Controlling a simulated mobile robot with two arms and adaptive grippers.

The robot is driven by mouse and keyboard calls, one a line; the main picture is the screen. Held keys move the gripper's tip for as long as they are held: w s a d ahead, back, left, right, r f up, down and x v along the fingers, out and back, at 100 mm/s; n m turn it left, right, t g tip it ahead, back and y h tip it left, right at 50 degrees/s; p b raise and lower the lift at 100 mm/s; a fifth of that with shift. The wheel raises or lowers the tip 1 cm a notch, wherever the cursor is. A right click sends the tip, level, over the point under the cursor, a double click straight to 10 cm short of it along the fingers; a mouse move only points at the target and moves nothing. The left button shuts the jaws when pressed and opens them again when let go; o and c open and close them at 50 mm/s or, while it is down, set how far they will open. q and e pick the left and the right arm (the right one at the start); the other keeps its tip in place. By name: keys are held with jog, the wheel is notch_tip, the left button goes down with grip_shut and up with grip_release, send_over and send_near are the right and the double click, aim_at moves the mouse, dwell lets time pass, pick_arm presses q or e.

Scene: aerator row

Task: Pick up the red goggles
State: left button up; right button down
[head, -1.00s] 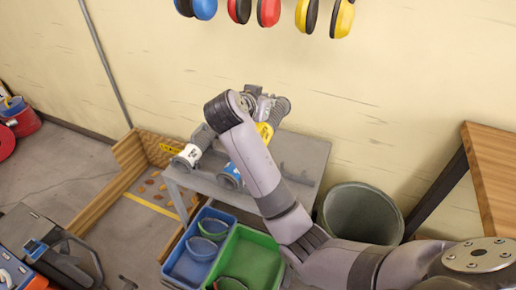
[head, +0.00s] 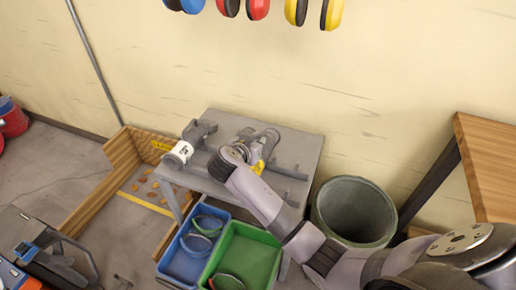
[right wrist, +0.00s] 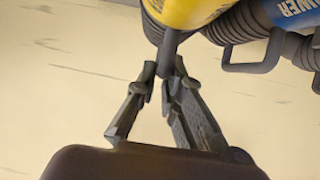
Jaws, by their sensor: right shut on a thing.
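Goggles with a reddish edge (head: 228,281) lie in the green tray (head: 262,236) at the bottom of the head view, partly cut off by the frame. My right gripper (head: 266,140) is over the grey table, away from the trays and partly hidden by its own wrist. In the right wrist view its fingers (right wrist: 170,68) are shut on a thin grey stem (right wrist: 169,48) below a yellow part (right wrist: 187,10). The yellow part (head: 258,166) also shows beside my wrist in the head view. My left gripper is not in view.
The grey table (head: 296,143) holds grey tool parts and a white-banded cylinder (head: 178,154). A blue tray (head: 176,265) with bluish goggles (head: 207,224) adjoins the green one. A grey bin (head: 353,208) and a wooden table (head: 490,165) stand at right.

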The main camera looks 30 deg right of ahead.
jog(key=shift+f, duration=1.6)
jog(key=shift+f, duration=0.15)
jog(key=c, duration=1.7)
grip_release()
